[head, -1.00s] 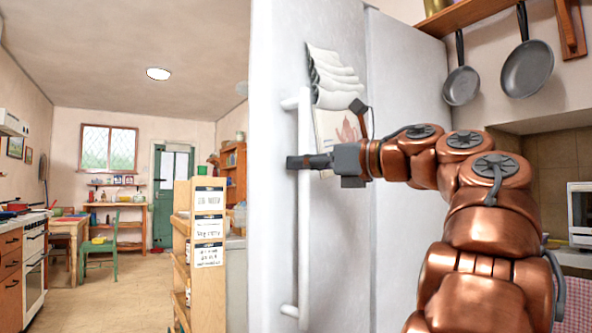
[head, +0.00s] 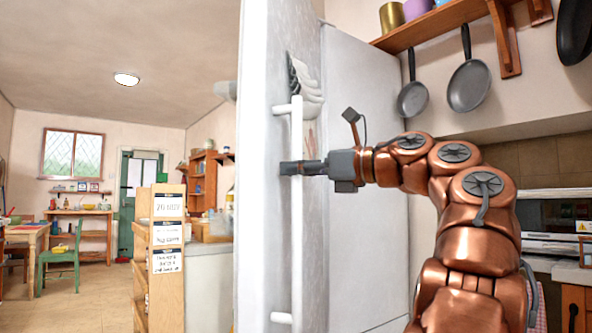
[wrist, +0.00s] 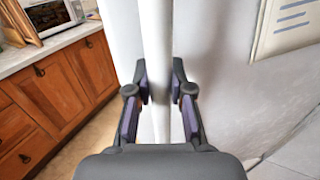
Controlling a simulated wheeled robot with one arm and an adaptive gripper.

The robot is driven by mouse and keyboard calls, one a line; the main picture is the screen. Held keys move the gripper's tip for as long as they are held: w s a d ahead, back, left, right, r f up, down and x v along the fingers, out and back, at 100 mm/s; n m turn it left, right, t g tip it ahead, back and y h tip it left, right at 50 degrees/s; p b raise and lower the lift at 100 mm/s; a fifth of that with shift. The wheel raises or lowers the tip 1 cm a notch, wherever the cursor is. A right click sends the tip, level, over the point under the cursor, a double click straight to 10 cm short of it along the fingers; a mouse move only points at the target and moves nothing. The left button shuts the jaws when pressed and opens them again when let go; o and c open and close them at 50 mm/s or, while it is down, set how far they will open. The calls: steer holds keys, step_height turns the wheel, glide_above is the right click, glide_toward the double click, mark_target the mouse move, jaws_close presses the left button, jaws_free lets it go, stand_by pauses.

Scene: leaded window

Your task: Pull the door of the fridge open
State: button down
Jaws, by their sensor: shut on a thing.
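The white fridge door (head: 313,245) stands left of centre in the head view, seen steeply from the side, with papers near its top. Its long upright white handle (head: 297,225) runs along the left part of its face. My gripper (head: 291,168) comes from the right and is shut on the handle around mid-height. In the wrist view, the handle (wrist: 157,30) passes between the two dark finger pads (wrist: 158,90). The door's inner side is hidden, and I cannot tell how wide any gap is.
A tall white panel (head: 365,250) stands right of the door. Pans (head: 468,85) hang under a wooden shelf (head: 445,25) at upper right. A wooden shelf unit with notices (head: 166,235) stands left of the door.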

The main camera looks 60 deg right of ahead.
steer(key=c, duration=1)
jaws_free()
steer(key=shift+s+d, duration=0.15)
steer(key=shift+s, duration=1.1)
steer(key=shift+s+d, duration=0.2)
steer(key=shift+s, duration=1)
steer(key=shift+s+d, duration=0.15)
steer(key=shift+s, duration=1.1)
